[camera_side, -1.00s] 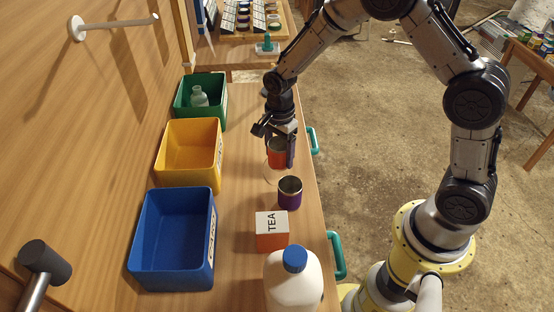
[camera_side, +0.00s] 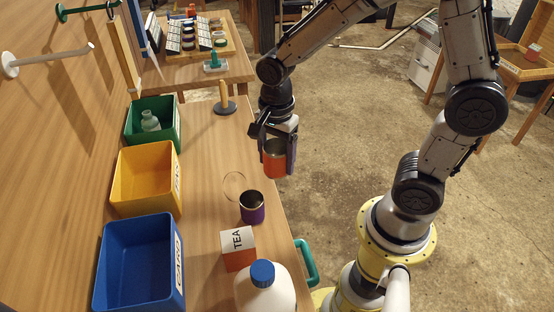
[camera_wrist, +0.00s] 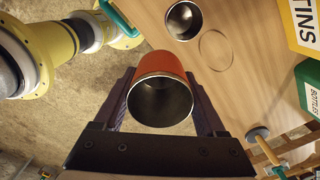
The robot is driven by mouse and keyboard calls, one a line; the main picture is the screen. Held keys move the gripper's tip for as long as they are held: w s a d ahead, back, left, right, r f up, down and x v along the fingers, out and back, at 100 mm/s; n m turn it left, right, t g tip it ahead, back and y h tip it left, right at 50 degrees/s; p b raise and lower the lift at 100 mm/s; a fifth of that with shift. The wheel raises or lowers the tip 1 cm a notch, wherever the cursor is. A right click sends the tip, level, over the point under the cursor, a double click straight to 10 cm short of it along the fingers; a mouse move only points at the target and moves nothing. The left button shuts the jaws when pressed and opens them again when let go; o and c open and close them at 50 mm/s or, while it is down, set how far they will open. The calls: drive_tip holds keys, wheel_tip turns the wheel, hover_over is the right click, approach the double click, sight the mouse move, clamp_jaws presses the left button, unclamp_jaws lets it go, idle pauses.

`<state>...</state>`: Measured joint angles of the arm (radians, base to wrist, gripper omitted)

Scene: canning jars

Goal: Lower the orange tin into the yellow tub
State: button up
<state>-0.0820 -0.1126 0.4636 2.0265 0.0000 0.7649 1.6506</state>
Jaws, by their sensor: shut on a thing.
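The orange tin (camera_side: 275,163) is an open-topped cylinder with a metal rim and hollow inside. My gripper (camera_side: 277,150) is shut around its sides and holds it upright, clear of the bench. In the wrist view the tin (camera_wrist: 160,92) sits between both fingers, its dark open mouth toward the camera. The yellow tub (camera_side: 148,203) stands to the left of the gripper, between the blue and green tubs, and looks empty. Part of it, labelled TINS, shows at the upper right of the wrist view (camera_wrist: 292,42).
A purple tin (camera_side: 252,208), a TEA box (camera_side: 238,258) and a white jug (camera_side: 265,292) stand in front. A ring mark (camera_side: 233,185) lies on the bare bench.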

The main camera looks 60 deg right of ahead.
drive_tip(key=w+a, duration=0.5)
drive_tip(key=w, duration=0.5)
drive_tip(key=w+a+r, duration=0.1)
drive_tip(key=w+a, duration=0.4)
drive_tip(key=w, duration=0.5)
drive_tip(key=w+a+r, duration=0.1)
drive_tip(key=w+a, duration=0.3)
drive_tip(key=w, duration=0.6)
drive_tip(key=shift+w+a, duration=0.3)
drive_tip(key=shift+a, duration=0.1)
drive_tip(key=shift+r, duration=0.1)
drive_tip(key=shift+f, duration=5.25)
drive_tip(key=shift+f, duration=1.4)
